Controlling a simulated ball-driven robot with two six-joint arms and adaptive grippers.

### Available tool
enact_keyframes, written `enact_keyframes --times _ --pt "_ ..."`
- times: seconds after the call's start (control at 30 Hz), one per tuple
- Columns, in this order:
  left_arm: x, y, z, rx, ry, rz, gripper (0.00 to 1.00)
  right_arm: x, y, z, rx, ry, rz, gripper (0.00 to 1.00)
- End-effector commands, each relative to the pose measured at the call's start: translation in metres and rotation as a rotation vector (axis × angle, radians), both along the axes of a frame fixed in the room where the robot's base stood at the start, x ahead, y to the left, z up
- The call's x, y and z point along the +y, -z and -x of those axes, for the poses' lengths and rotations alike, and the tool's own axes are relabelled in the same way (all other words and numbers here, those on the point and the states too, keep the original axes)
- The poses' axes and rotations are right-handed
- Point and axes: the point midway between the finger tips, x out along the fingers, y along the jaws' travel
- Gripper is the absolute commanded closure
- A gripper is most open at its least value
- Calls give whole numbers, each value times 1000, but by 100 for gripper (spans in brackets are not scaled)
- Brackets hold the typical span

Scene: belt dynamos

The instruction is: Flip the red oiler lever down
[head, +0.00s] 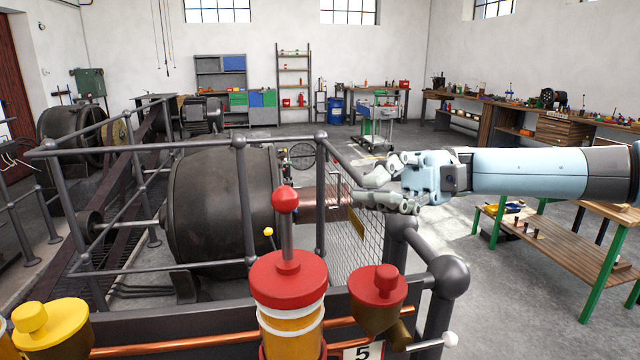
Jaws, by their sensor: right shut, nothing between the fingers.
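The red oiler (289,285) stands in the front middle, with a red cap and an amber body with white bands. Its lever, a grey stem with a red ball (285,199) on top, points straight up. My right gripper (366,189) comes in from the right on a pale blue arm. It is shut and empty, to the right of the red ball and apart from it in the picture, above the railing corner. My left gripper is not in view.
Grey railings (140,149) surround a large dark dynamo (220,210) behind the oiler. A smaller red-topped cup (377,290) sits right of the oiler, and a yellow-capped one (52,325) at the lower left. A copper pipe (190,340) runs low between them.

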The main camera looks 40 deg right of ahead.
Motion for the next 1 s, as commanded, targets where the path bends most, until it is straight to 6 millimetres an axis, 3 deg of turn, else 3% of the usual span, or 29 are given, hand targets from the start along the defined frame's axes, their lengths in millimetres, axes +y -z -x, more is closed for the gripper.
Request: enact_keyframes --times 0.2,0.43,0.63,1.0 --pt "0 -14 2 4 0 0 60 47 -11 2 -4 -1 -6 100" --pt "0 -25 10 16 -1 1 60 81 -16 3 -2 1 -4 100" --pt "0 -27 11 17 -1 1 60 92 -16 3 -1 1 0 100" --pt "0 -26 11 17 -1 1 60 93 -15 3 -2 1 2 100"
